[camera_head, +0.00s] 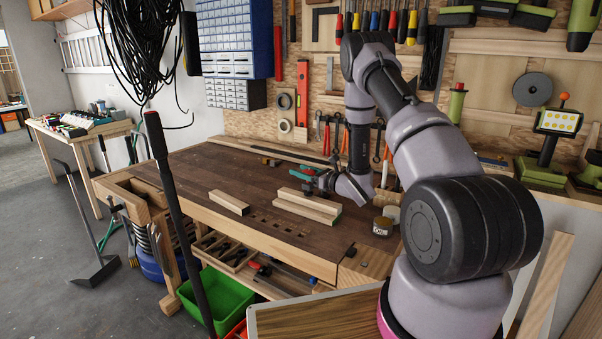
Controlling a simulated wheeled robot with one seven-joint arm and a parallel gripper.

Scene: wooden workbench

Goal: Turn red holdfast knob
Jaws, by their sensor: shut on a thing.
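My arm reaches over the workbench (190,165) from the right, and my gripper (314,183) is low over its back middle part. The red holdfast knob (309,172) shows as a small red patch right at my fingertips. My gripper is shut on it. The jaws and the rest of the holdfast are small and partly hidden by my wrist, so how far the knob is turned cannot be told.
Light wood pieces (307,208) lie just in front of my gripper, with a shorter block (229,202) to the left. A jar (382,226) stands to the right. Teal-handled pliers (290,173) lie close by on the left. The bench's left part is clear.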

